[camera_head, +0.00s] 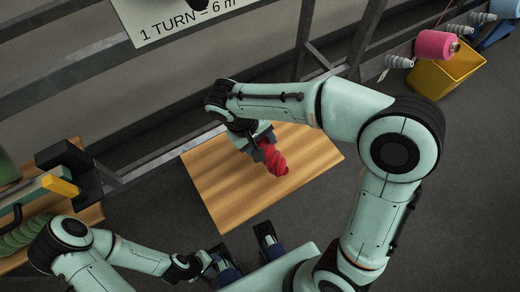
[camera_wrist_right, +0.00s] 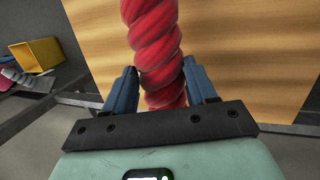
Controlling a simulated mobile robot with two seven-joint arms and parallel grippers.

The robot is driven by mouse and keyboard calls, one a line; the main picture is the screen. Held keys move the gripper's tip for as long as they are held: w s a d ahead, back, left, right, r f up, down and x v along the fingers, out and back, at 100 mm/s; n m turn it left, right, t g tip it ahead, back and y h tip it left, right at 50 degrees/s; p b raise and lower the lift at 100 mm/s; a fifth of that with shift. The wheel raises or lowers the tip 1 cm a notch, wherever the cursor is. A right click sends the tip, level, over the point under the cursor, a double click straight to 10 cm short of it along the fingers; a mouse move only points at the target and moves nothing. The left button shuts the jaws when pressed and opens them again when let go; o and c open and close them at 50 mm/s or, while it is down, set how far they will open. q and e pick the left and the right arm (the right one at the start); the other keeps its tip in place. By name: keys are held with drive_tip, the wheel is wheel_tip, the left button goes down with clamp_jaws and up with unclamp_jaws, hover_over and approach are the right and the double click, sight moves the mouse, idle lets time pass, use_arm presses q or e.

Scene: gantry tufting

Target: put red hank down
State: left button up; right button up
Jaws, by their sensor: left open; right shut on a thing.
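The red hank (camera_head: 276,162) is a twisted, rope-like bundle. My right gripper (camera_head: 262,148) is shut on it, over the wooden board (camera_head: 225,195). In the right wrist view the hank (camera_wrist_right: 155,45) runs from between the two blue fingers (camera_wrist_right: 163,90) to the top edge, with wood grain behind it. I cannot tell whether the hank touches the board. My left gripper (camera_head: 243,247) is open and empty, below the board's front edge in the head view.
A yellow bin (camera_head: 447,72) and a pink yarn cone (camera_head: 435,45) on a rail are at the upper right. A wooden surface with green yarn (camera_head: 30,232) is at the left. A metal frame (camera_head: 150,160) runs behind the board. Much of the board is bare.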

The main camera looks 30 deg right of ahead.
wheel_tip(320, 180, down, 5)
drive_tip(key=shift+r+b, duration=0.1)
drive_tip(key=shift+b, duration=0.3)
drive_tip(key=shift+w, duration=0.1)
drive_tip(key=o, duration=1.1)
drive_tip(key=p+v, duration=0.2)
drive_tip(key=v, duration=1)
